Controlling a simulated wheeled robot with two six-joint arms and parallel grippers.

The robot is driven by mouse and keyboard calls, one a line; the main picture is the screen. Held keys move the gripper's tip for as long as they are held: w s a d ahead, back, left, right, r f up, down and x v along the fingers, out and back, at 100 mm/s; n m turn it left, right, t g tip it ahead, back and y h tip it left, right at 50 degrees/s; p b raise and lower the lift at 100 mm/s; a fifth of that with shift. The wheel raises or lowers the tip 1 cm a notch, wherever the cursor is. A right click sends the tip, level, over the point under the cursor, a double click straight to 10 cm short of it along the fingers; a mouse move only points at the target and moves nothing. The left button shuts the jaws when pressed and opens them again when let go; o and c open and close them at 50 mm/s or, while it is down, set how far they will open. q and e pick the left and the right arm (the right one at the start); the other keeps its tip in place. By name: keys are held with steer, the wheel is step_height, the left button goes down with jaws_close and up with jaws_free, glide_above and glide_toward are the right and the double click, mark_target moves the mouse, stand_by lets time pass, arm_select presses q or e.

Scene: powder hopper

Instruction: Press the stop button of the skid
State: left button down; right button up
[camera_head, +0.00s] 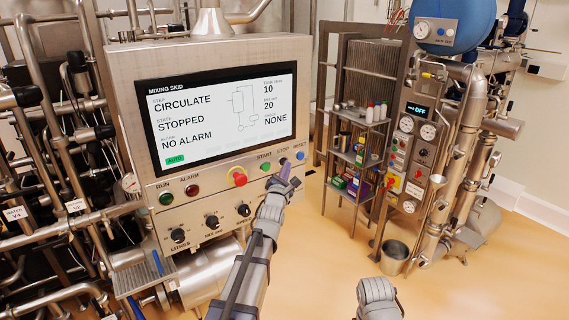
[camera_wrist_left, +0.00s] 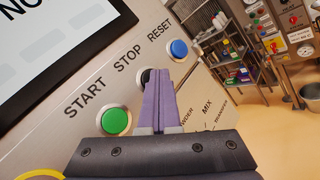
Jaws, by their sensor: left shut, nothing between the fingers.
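The mixing skid's panel (camera_head: 215,210) fills the left middle of the head view. The black stop button (camera_wrist_left: 146,74) sits under the STOP label, between the green start button (camera_wrist_left: 116,121) and the blue reset button (camera_wrist_left: 178,48). My left gripper (camera_head: 287,171) is shut and empty, its purple fingers at the stop button. In the wrist view the fingertips (camera_wrist_left: 168,74) cover most of that button; whether they touch it I cannot tell. The skid's screen (camera_head: 225,117) reads CIRCULATE, STOPPED and NO ALARM.
A red emergency knob (camera_head: 238,177) is left of the start button, with black selector knobs (camera_head: 212,222) below. To the right stand a shelf rack (camera_head: 358,145) with bottles and boxes, a second control column (camera_head: 409,160) and a metal bucket (camera_head: 394,257). Floor between is clear.

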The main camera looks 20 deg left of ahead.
stand_by(0.3)
arm_select(q)
steer(key=shift+s+d, duration=0.45)
steer(key=shift+d, duration=0.15)
steer(key=shift+s+d, duration=0.8)
steer(key=shift+d, duration=0.2)
steer(key=shift+s+d, duration=0.75)
steer(key=shift+d, duration=0.2)
